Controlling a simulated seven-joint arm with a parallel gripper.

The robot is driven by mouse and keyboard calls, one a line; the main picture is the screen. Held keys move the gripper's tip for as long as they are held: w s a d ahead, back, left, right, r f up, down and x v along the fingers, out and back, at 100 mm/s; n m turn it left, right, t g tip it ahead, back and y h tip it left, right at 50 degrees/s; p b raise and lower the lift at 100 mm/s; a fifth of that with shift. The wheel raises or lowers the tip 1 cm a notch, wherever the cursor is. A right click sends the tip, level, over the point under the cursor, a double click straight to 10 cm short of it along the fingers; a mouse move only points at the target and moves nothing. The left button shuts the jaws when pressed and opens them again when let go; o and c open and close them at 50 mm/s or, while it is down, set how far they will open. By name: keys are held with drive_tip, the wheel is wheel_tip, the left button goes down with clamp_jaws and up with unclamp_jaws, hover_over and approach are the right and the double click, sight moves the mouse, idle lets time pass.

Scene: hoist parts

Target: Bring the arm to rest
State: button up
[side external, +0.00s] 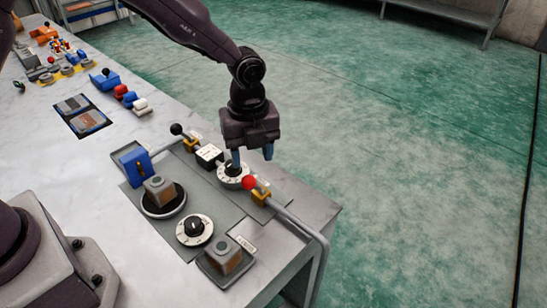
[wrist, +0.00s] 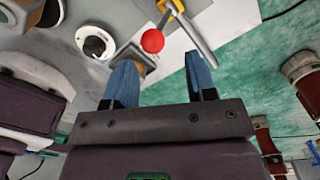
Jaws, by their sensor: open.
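My gripper (side external: 252,157) is open, with its two blue fingers pointing down over the back right part of the control panel on the bench. No object shows between the fingers. A white dial with a black knob (side external: 232,176) sits just below and left of it. A red ball (side external: 249,183) on a lever is close below it. In the wrist view, my gripper (wrist: 160,75) has its blue fingers well apart, with the red ball (wrist: 152,40) beyond the gap. Whether a fingertip touches anything is hard to tell.
The panel also has a blue block (side external: 137,165), a second dial (side external: 194,229), a black-ball lever (side external: 177,129) and metal blocks on bases (side external: 222,253). A grey rail (side external: 305,226) runs along its right edge. Small parts fill the bench's far left. Green floor (side external: 420,150) right of the bench is clear.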

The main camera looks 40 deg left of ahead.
drive_tip(key=shift+r, duration=0.8)
drive_tip(key=shift+s+f+n, duration=0.15)
drive_tip(key=shift+s+n, duration=0.1)
drive_tip(key=shift+n, duration=0.95)
drive_tip(key=s+a+r+n+t, duration=0.2)
drive_tip(key=s+a+r+n, duration=0.3)
drive_tip(key=s+r+n, duration=0.5)
drive_tip(key=s+a+r+n+t, duration=0.3)
drive_tip(key=s+a+r+n, duration=0.2)
drive_tip(key=s+r+n, duration=0.5)
drive_tip(key=shift+s+a+n+t, duration=0.3)
drive_tip(key=shift+s+n, duration=0.35)
drive_tip(key=shift+n, duration=0.15)
